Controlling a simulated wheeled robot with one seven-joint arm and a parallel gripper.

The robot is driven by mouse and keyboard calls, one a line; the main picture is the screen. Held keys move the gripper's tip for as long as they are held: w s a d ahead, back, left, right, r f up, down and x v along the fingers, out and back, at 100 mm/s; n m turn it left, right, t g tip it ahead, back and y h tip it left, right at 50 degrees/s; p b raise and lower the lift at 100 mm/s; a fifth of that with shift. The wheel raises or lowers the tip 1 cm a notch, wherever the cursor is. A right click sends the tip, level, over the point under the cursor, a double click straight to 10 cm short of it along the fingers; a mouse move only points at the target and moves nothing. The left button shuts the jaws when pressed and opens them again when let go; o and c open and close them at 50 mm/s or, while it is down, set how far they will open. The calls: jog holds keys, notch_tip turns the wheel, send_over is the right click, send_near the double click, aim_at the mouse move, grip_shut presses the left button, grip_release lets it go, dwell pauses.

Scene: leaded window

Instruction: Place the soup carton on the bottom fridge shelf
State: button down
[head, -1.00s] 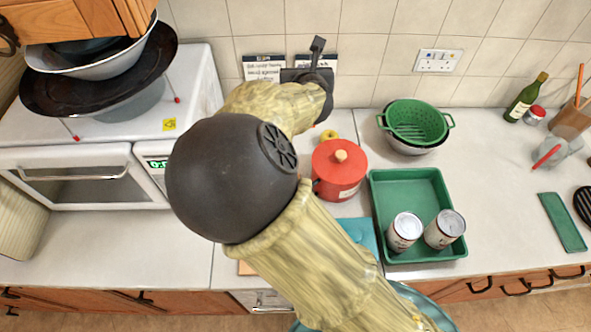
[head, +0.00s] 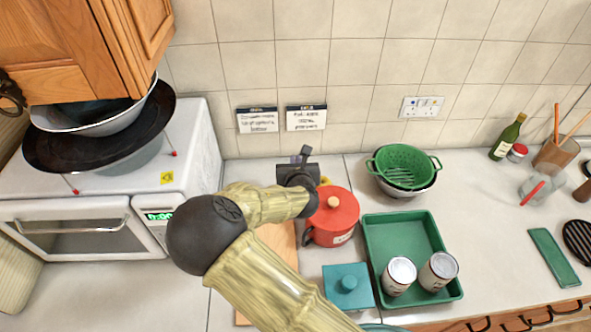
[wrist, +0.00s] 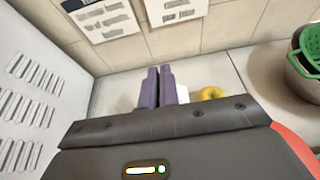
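I cannot make out a soup carton or a fridge shelf in either view. My gripper (head: 304,152) is above the worktop near the tiled wall, left of and behind the red pot (head: 332,216). In the wrist view its two purple fingers (wrist: 160,86) lie side by side, with nothing seen between them. A small white object (wrist: 183,94), too hidden to name, shows just right of the fingers, beside a yellow ring-shaped thing (wrist: 211,93).
A microwave (head: 90,228) with stacked bowls stands left, under a wooden cupboard (head: 85,50). A green tray (head: 378,245) with two cans, a green colander (head: 403,165), a teal lidded box (head: 347,287) and a bottle (head: 508,138) stand right.

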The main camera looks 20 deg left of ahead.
jog(key=shift+w+f+p, duration=0.1)
jog(key=shift+f+p, duration=0.4)
jog(key=shift+f, duration=1.45)
jog(key=shift+d, duration=0.1)
jog(key=shift+s, duration=0.2)
jog(key=shift+f, duration=0.15)
jog(key=c, duration=1.6)
grip_release()
jog(key=shift+c, duration=0.2)
